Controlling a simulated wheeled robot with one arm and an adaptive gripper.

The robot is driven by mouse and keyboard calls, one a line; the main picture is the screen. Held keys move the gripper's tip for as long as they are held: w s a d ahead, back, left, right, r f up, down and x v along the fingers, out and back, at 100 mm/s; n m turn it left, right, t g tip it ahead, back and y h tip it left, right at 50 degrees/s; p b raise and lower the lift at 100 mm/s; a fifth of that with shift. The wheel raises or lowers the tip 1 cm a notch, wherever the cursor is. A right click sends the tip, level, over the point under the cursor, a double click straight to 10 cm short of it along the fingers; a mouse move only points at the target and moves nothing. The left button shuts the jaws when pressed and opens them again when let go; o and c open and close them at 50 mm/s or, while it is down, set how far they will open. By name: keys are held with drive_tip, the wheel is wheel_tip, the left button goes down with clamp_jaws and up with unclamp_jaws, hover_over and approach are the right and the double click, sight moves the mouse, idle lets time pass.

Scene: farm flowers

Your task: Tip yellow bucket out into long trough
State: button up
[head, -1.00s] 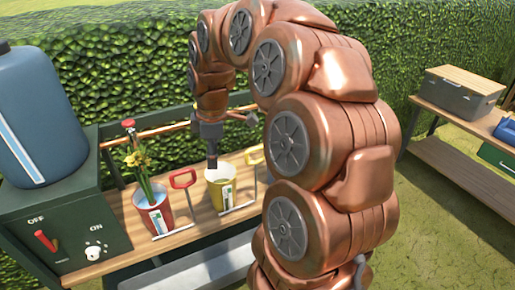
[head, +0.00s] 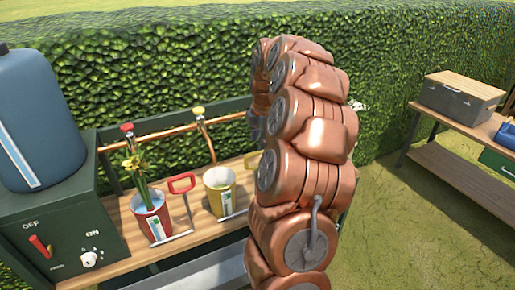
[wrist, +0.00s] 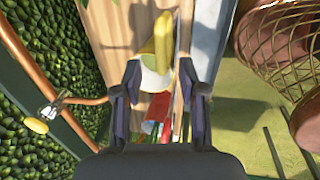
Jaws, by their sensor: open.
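The yellow bucket (head: 227,200) stands upright on the wooden bench, right of the red bucket. In the wrist view the yellow bucket (wrist: 154,76) lies ahead between my fingers, with its yellow handle (wrist: 162,42) towards me. I cannot tell how far the fingertips are from the handle. The long grey trough (head: 205,272) runs along the bench's front, partly hidden by my arm.
A red bucket (head: 152,222) with yellow flowers and a red handle (head: 181,184) stands left of the yellow one. A copper pipe with taps (head: 198,112) runs behind. A green control box (head: 70,225) is at left, a hedge behind. A toolbox bench (head: 455,170) is at right.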

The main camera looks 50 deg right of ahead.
sight(257, 152)
drive_tip(key=shift+w+d+f+p, duration=0.1)
drive_tip(key=shift+w+f+p, duration=0.15)
drive_tip(key=shift+f, duration=0.95)
drive_tip(key=shift+w+f+p, duration=0.15)
drive_tip(key=shift+w+f, duration=0.05)
drive_tip(key=shift+f, duration=0.95)
drive_tip(key=shift+c, duration=0.3)
clamp_jaws()
